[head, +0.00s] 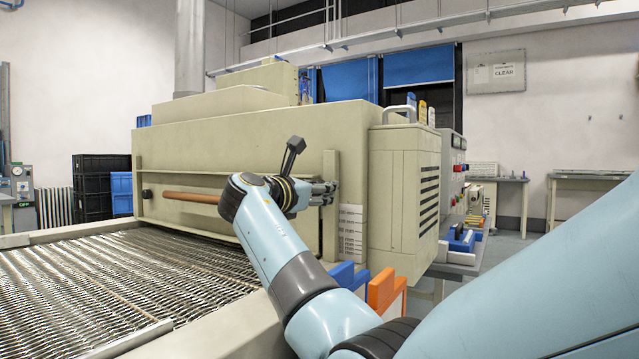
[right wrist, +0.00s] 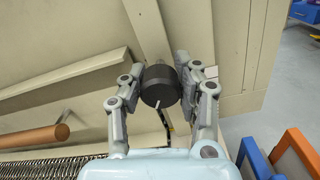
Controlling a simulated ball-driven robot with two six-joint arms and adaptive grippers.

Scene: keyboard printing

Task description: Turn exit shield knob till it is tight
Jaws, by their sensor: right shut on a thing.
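The exit shield knob (right wrist: 160,86) is a round black knob with a white mark on its rim. It sits on the beige machine face in the right wrist view. My right gripper (right wrist: 160,84) has one finger on each side of it and is shut on it. In the head view my right gripper (head: 326,192) reaches the right end of the machine's front, and I cannot make out the knob there. The exit shield (head: 230,212) is the beige panel above the conveyor. My left gripper is not in view.
A brown rod (head: 182,196) runs across the machine front. A metal mesh conveyor (head: 150,285) lies below it. A beige cabinet (head: 402,190) stands right of the gripper.

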